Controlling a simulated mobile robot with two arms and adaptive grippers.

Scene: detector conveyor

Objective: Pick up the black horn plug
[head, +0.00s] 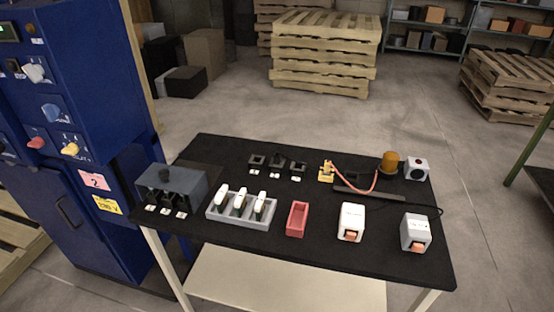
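No part marked as the horn plug can be read at this size. Three small dark square sockets or holders with white labels stand at the back middle of the black table (330,235): a left one (257,161), a middle one (277,160) and a right one (298,167). The middle one looks taller, as if a black part stands in it, perhaps the black horn plug. Neither of my grippers is in view.
On the table stand a dark grey box (180,183), a grey rack (228,217) with white-topped parts, a red bin (297,219), two white devices (351,222) (415,232), an orange beacon (389,162) and a white box (417,168). A blue cabinet (110,90) stands left.

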